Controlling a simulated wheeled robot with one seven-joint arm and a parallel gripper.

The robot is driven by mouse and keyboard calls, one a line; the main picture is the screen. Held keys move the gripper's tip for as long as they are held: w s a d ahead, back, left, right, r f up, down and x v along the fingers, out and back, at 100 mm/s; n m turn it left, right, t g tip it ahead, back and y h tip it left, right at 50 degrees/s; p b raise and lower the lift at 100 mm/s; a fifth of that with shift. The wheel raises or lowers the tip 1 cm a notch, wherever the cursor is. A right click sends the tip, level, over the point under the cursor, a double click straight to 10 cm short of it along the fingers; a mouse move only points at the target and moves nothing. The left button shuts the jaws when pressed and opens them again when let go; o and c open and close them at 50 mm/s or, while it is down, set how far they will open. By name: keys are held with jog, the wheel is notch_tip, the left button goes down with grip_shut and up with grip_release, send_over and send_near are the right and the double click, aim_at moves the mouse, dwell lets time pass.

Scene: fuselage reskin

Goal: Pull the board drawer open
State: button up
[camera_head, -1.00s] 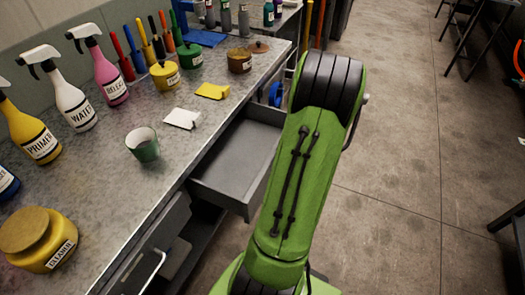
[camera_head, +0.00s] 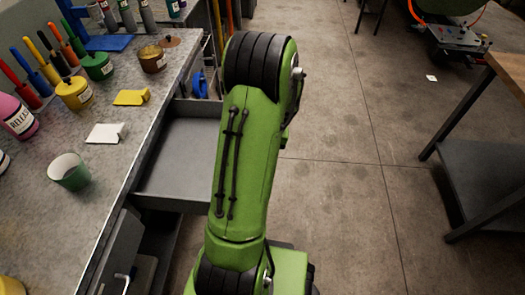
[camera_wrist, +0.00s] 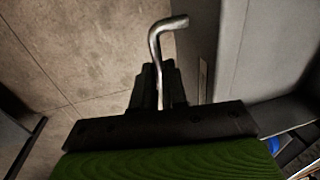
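The board drawer (camera_head: 175,160) is a grey, open, empty tray standing out from the bench's right side in the head view. My arm hides its outer right part. In the wrist view its grey wall (camera_wrist: 265,55) is at the right. A bent metal handle (camera_wrist: 168,24) stands off the drawer's front. My gripper (camera_wrist: 157,85) has its black fingers on either side of the handle bar, close against it, so it looks shut on the handle. The gripper itself is hidden behind my arm in the head view.
The bench top (camera_head: 110,165) at left holds a green cup (camera_head: 68,171), a white card (camera_head: 106,133), a yellow card (camera_head: 131,97) and several jars and tools. A lower front with a handle (camera_head: 125,281) is below. Open floor (camera_head: 335,215) lies right; a table (camera_head: 490,150) stands farther right.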

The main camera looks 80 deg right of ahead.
jog(key=o, duration=0.5)
jog(key=shift+c, duration=0.2)
notch_tip(320, 180, up, 16)
jog(key=s+p, duration=0.2)
jog(key=p, duration=0.3)
jog(key=shift+s+d+f, duration=0.15)
jog(key=shift+s+f, duration=0.1)
jog(key=shift+s, duration=0.15)
